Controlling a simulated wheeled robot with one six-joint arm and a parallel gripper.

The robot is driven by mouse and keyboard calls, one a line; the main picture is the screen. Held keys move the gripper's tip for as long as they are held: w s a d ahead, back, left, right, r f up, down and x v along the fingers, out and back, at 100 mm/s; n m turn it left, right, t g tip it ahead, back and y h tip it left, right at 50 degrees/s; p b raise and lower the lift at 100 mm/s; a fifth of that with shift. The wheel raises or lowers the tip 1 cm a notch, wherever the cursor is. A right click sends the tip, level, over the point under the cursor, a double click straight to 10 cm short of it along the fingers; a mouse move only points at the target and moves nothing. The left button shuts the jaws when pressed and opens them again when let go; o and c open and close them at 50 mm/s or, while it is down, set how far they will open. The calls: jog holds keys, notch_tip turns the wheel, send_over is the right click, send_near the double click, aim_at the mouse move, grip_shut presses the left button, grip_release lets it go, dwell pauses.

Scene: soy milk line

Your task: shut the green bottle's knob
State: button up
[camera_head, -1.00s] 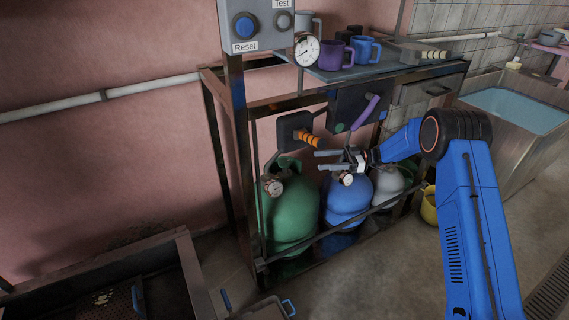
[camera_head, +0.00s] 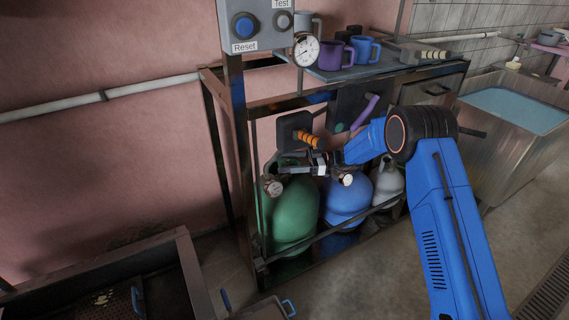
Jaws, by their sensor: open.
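The green bottle (camera_head: 293,212) stands at the left of the row of bottles on the lower level of the metal rack. A round gauge (camera_head: 273,188) sits at its upper left. My gripper (camera_head: 283,165) is at the top of the green bottle, fingers pointing left and open. The fingers overlap the valve area where the green knob is, so the knob is largely hidden. I cannot tell whether the fingers touch it or are around it.
A blue bottle (camera_head: 347,203) with its own gauge and a grey bottle (camera_head: 387,181) stand to the right. An orange handle (camera_head: 307,139) on a dark box is just above my gripper. A rack rail crosses in front of the bottles.

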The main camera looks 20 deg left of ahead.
jog(key=shift+s+a, duration=0.15)
jog(key=shift+a, duration=0.1)
jog(key=c, duration=1)
jog(key=shift+m+t, duration=0.3)
jog(key=shift+t, duration=0.1)
jog(key=m+t+y, duration=0.1)
jog(key=m+t, duration=0.1)
jog(key=t, duration=0.1)
jog(key=m+t+y, duration=0.1)
jog(key=m+t, duration=0.1)
jog(key=t, duration=0.1)
jog(key=shift+s+t, duration=0.1)
jog(key=shift+t, duration=0.3)
jog(key=m+t, duration=0.3)
jog(key=t, duration=0.2)
jog(key=shift+m+h, duration=0.3)
jog(key=shift+m, duration=0.1)
jog(key=shift+m+t+h, duration=0.6)
jog(key=shift+m+t, duration=0.5)
jog(key=shift+t, duration=0.9)
